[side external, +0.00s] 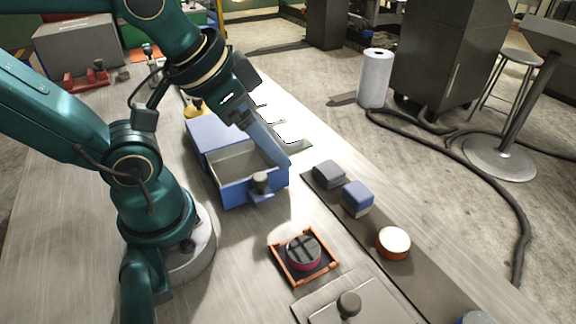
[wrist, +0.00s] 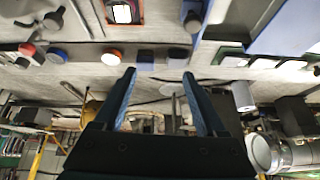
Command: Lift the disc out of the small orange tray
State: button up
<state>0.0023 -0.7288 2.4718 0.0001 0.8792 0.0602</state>
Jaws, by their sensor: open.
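The small orange tray (side external: 318,273) lies on the bench in the side view, right of a blue drawer box. The disc (side external: 303,251), with a dark cross-marked top and magenta side, sits inside it. In the wrist view the tray (wrist: 123,23) is cut off at the top edge, with the disc (wrist: 122,12) in it, its top bright. My gripper (side external: 286,161) is above the right part of the blue box, up and left of the tray. In the wrist view its two fingers (wrist: 159,74) are apart with nothing between them.
The blue box (side external: 242,192) has its drawer pulled out. A grey block (side external: 329,174), a blue block (side external: 357,198) and an orange disc with a pale top (side external: 393,242) stand on a dark strip.

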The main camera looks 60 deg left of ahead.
jog(key=w+d+f+m+g, duration=0.2)
jog(key=w+d+f+m, duration=0.1)
jog(key=d+m, duration=0.1)
jog(key=m+g, duration=0.3)
jog(key=g, duration=0.1)
send_over(303, 249)
jog(key=f, duration=0.7)
jog(key=shift+w+a, duration=0.15)
jog(key=shift+w, duration=0.1)
jog(key=shift+s+f, duration=0.3)
jog(key=shift+f, duration=2.5)
grip_shut()
